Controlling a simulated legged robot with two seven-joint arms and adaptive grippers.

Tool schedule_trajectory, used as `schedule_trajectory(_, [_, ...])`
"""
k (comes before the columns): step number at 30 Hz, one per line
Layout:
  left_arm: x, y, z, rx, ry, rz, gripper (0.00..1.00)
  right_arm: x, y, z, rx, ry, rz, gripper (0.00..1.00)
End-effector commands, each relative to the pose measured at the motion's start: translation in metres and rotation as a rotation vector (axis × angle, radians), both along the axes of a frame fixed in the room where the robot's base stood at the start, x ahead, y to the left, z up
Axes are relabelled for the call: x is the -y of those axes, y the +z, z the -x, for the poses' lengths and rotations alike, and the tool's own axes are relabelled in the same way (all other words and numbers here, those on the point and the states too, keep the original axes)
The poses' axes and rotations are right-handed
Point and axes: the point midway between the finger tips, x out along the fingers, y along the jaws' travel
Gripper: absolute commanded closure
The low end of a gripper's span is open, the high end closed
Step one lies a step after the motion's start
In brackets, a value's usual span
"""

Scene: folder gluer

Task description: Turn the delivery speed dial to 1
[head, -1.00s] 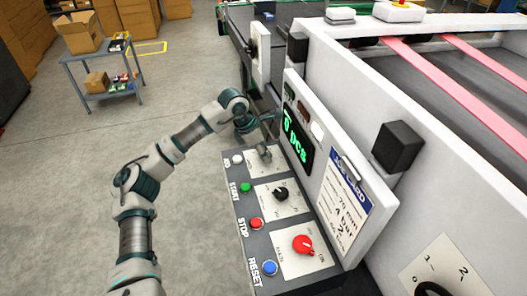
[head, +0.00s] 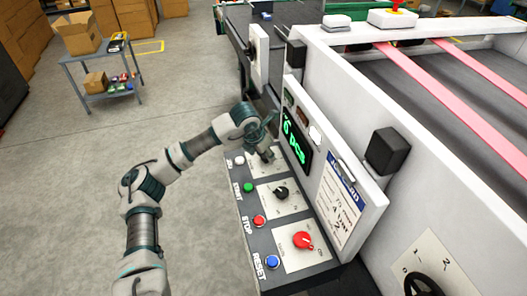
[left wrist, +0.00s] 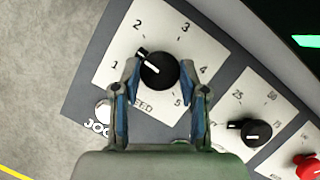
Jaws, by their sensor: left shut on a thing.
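The delivery speed dial (left wrist: 160,72) is a round black knob on a white plate with numbers 1 to 5. Its pointer faces the upper left, between the 1 and the 2. My left gripper (left wrist: 162,66) has one finger on each side of the knob and is shut on it. In the head view, my left gripper (head: 266,153) is at the far end of the control panel (head: 244,208) and hides most of the dial. My right gripper is in neither view.
Beside the dial are a JOG button (left wrist: 103,112), a second black knob (head: 281,193) and a red knob (head: 303,240). START (head: 248,187), STOP (head: 259,221) and RESET (head: 272,262) buttons line the panel's left edge. A green display (head: 296,141) stands close right of the gripper.

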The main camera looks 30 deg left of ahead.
Motion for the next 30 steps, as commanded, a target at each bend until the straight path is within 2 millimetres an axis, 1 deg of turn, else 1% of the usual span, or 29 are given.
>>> schedule_trajectory(1, [0.0,0.003,0.0,0.004,0.042,-0.002,0.92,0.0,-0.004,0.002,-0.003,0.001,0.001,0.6])
schedule_trajectory(6, [0.001,0.003,-0.001,0.005,0.204,-0.001,0.92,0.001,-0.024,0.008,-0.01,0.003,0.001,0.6])
schedule_trajectory(15, [0.002,0.003,-0.001,0.004,0.451,-0.002,0.92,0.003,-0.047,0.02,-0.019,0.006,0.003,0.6])
schedule_trajectory(21, [0.003,0.002,-0.001,0.004,0.565,-0.001,0.92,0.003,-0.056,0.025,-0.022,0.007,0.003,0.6])
schedule_trajectory(30, [0.003,0.001,-0.001,0.004,0.646,0.0,0.92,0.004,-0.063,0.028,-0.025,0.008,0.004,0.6])
